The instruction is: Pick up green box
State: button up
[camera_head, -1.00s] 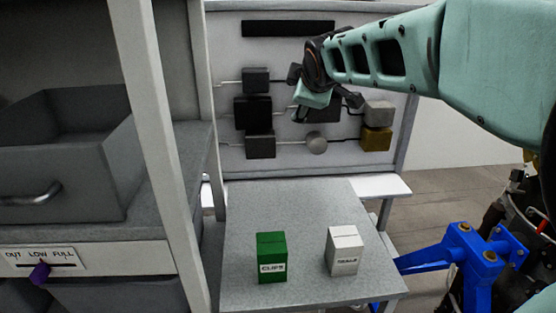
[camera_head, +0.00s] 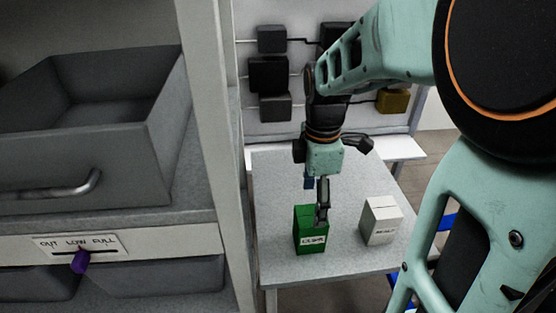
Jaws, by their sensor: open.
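The green box (camera_head: 304,233) stands upright on the grey table (camera_head: 275,190). A white label with dark lettering is on its front. My gripper (camera_head: 315,200) points down at the top of the green box, with its fingers apart. One finger overlaps the right part of the box in the picture; the other shows behind its top edge. I cannot tell whether either finger touches it. The fingers hide part of the box's top and right side.
A white box (camera_head: 381,221) stands on the table to the right of the green one. A shelf with a grey bin (camera_head: 95,115) and a purple slider (camera_head: 80,262) is on the left. A panel with dark blocks (camera_head: 268,75) stands behind the table.

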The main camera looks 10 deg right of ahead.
aim_at(312, 216)
jog(key=f, duration=0.4)
jog(key=shift+s+f, duration=0.35)
jog(key=shift+w+a+f+p, duration=0.1)
jog(key=shift+f+p, duration=0.15)
jog(key=shift+f, duration=1.35)
jog(key=shift+w+f+p, duration=0.1)
jog(key=shift+f+p, duration=0.15)
jog(key=shift+f, duration=1.3)
jog(key=shift+c, duration=0.6)
jog(key=c, duration=1.7)
notch_tip(312, 216, up, 10)
jog(key=shift+r+b, duration=0.1)
jog(key=shift+b, duration=0.2)
